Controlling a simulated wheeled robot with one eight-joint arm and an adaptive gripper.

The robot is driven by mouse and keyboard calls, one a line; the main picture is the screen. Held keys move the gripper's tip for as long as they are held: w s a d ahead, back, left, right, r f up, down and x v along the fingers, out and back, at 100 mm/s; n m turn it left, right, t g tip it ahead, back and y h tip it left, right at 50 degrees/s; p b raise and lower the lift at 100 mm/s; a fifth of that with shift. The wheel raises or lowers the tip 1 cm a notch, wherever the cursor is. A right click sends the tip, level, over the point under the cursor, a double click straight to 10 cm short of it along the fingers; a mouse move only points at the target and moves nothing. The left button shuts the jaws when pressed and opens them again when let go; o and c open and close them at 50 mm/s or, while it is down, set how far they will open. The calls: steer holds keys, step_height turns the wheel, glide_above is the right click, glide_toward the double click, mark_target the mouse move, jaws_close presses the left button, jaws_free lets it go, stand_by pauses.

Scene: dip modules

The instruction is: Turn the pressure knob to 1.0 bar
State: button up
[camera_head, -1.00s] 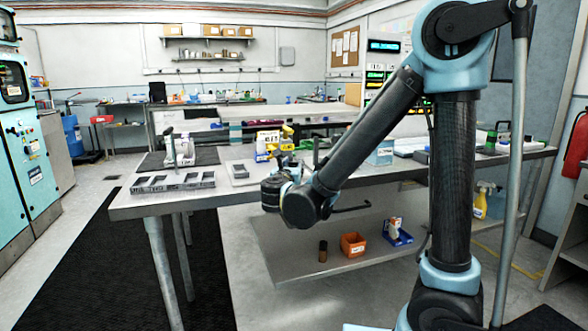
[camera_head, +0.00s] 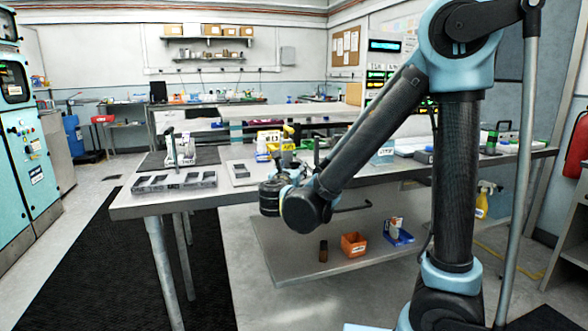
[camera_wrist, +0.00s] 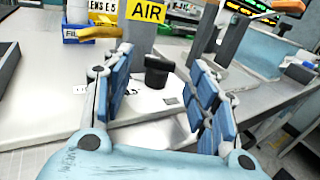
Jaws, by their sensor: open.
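A dark round knob (camera_wrist: 158,68) stands on a pale base in the wrist view, below a post with a yellow AIR sign (camera_wrist: 146,11). I take it to be the pressure knob; its scale cannot be read. My gripper (camera_wrist: 155,88) is open, with its blue-padded fingers to the left and right of the knob and a gap on both sides. Nothing is held. In the head view the yellow AIR sign (camera_head: 288,145) shows just beyond my wrist on the workbench (camera_head: 225,196), and my arm hides the knob there.
A blue bin (camera_wrist: 84,36) with a yellow item on its rim stands left of the post. In the head view, grey slotted trays (camera_head: 173,181) lie at the bench's left front. An orange bin (camera_head: 353,244) sits on the lower shelf.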

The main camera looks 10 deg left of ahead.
steer(key=s, duration=0.9)
steer(key=shift+s+d, duration=0.2)
steer(key=shift+s, duration=0.1)
